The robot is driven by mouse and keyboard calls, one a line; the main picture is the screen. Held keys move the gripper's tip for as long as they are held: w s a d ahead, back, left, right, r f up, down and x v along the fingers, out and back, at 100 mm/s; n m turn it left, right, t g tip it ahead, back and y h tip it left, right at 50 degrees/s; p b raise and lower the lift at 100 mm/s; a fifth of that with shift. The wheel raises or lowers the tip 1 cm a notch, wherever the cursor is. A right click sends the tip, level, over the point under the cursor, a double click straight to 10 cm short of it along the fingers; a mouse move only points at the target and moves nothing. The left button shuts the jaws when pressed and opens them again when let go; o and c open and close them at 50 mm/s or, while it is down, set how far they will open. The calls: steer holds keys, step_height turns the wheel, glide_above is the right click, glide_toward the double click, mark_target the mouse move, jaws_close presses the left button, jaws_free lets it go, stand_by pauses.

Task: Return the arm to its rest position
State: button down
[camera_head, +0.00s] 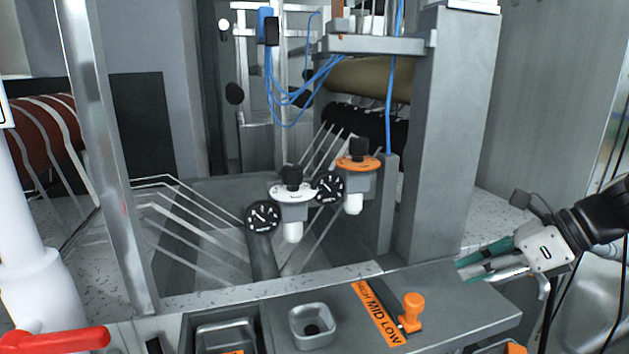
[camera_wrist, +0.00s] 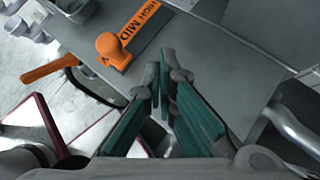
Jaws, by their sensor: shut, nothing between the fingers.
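My gripper (camera_head: 462,270) is at the right side of the head view, over the right end of the grey panel. Its fingers with green pads point left and are closed with nothing between them. In the wrist view my gripper (camera_wrist: 163,75) shows its fingertips together, near the edge of the grey panel and apart from the orange knob. My arm comes in from the right edge of the head view.
The grey panel (camera_head: 470,311) bears an orange slider knob (camera_head: 412,304) beside a HIGH MID LOW label (camera_head: 377,315). Two round gauges (camera_head: 263,217) and regulators stand behind. A grey column (camera_head: 445,140) rises behind the gripper. A red handle (camera_head: 60,339) is at lower left.

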steer(key=s+a+r+n+h, duration=0.1)
steer(key=s+a+n+h, duration=0.3)
steer(key=s+n, duration=0.6)
steer(key=s+a+r+n+h, duration=0.1)
steer(key=s+a+n+h, duration=0.3)
steer(key=s+n, duration=0.6)
steer(key=n, duration=0.6)
steer(key=shift+s+r+g, duration=0.15)
steer(key=shift+r+g, duration=0.05)
steer(key=shift+g, duration=0.1)
